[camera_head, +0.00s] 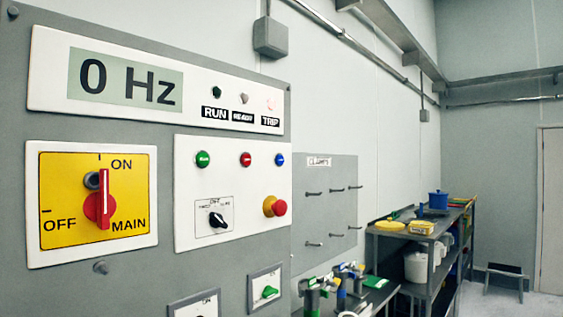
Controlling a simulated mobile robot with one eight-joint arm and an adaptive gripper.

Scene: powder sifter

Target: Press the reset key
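A grey control panel (150,140) fills the left of the head view. Its white button plate (232,240) carries a row of small round push buttons: a green button (203,159), a red button (246,160) and a blue button (280,159). Their markings are too small to read, so I cannot tell for sure which is the reset key. The display (124,80) reads 0 Hz. Beside it, the TRIP lamp (270,103) is pale pink; the RUN lamp (216,92) is dark green. The red main switch handle (104,200) stands upright, toward ON. My gripper is not in view.
A red mushroom button (279,208) on a yellow base sticks out below the blue button. A black selector knob (217,220) sits to its left. At the right stand a rack with empty hooks (314,194) and a loaded shelf unit (400,234). Floor shows at far right.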

